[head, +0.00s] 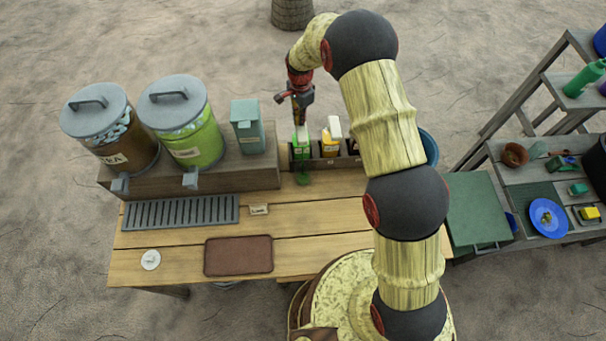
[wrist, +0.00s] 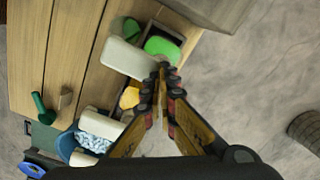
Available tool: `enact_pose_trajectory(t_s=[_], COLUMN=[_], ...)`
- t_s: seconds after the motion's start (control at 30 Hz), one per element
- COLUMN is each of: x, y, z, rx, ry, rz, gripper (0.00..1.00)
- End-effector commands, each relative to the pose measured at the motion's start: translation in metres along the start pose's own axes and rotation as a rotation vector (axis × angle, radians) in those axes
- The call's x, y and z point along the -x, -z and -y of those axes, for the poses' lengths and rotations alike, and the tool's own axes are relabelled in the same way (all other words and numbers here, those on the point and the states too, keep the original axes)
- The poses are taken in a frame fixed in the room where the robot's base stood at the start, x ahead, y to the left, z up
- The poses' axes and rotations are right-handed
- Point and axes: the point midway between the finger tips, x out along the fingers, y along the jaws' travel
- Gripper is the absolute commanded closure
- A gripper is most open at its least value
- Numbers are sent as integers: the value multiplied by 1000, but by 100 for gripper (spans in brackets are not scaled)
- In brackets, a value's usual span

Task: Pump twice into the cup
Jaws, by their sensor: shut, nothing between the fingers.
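A green pump bottle (head: 301,150) with a white head stands in a dark rack at the back of the wooden table. In the wrist view its white pump head (wrist: 126,58) sticks out to the left over its green body (wrist: 162,47). A green cup (head: 303,179) stands just in front of it, close under the spout side; it also shows in the wrist view (wrist: 131,29). My gripper (head: 300,122) points down above the green bottle, shut and empty, its fingertips (wrist: 163,72) at the edge of the pump head. I cannot tell whether they touch it.
A yellow pump bottle (head: 330,145) stands right of the green one. Two lidded dispensers (head: 192,130) and a teal box (head: 248,128) stand at left. A brown mat (head: 238,256), a grille (head: 180,212) and a small card (head: 259,210) lie in front. My arm hides the table's right part.

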Motion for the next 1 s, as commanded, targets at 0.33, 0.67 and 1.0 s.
enact_pose_trajectory(t_s=[0.33, 0.67, 1.0], x=[-7, 5, 24], y=[0, 0, 0], z=[-2, -1, -1], rx=[0, 0, 0], ry=[-4, -2, -2], rz=[1, 1, 1], gripper=[100, 100, 100])
